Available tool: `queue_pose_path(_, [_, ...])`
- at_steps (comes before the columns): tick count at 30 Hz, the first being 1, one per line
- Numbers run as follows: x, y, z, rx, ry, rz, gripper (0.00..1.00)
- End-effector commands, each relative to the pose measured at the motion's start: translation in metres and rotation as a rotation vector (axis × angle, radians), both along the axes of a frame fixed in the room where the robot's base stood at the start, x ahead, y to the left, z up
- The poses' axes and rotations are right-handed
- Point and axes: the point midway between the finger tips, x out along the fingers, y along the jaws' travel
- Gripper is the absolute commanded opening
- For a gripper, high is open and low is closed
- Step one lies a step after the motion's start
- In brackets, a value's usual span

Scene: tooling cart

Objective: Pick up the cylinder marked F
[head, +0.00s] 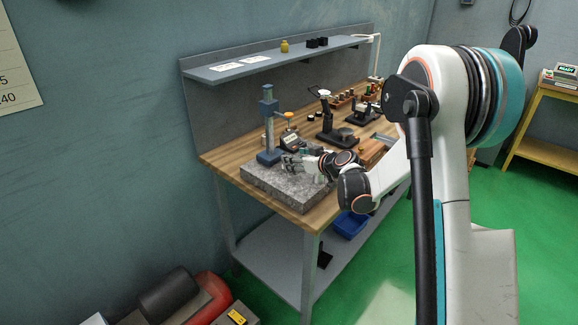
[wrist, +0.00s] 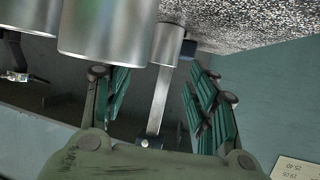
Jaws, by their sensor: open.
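Several bare metal cylinders show in the wrist view: a wide one (wrist: 107,32) at top centre, one (wrist: 30,18) at the left edge, and a narrower one (wrist: 167,44) just right of the wide one. No letter is readable on any, so I cannot tell which is F. My gripper (wrist: 155,88) is open, its teal-padded fingers spread. The narrow cylinder appears in line with the gap between them; I see no clear grip on anything. In the head view my gripper (head: 298,162) is low over the speckled granite plate (head: 284,188), and the cylinders there are hard to make out.
A blue column stand (head: 268,130) rises at the granite plate's back left, close to my gripper. Dark instruments (head: 326,115) and a wooden block (head: 372,152) stand farther right on the wooden bench. A shelf (head: 250,68) runs along the back. The granite plate's front is clear.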

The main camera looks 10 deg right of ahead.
Motion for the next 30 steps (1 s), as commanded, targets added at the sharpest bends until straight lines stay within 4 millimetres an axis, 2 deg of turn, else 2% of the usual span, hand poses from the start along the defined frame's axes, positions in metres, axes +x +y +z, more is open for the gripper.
queue_pose_path(9, [0.033, 0.018, -0.021, 0.0, 0.0, 0.001, 0.53])
queue_pose_path(17, [0.038, 0.02, -0.02, 0.0, 0.0, 0.0, 0.53])
queue_pose_path(20, [0.038, 0.019, -0.02, 0.0, 0.0, 0.0, 0.35])
queue_pose_path(24, [0.038, 0.019, -0.02, 0.0, 0.0, 0.0, 0.03])
queue_pose_path(30, [0.038, 0.019, -0.02, 0.0, 0.0, 0.0, 0.02])
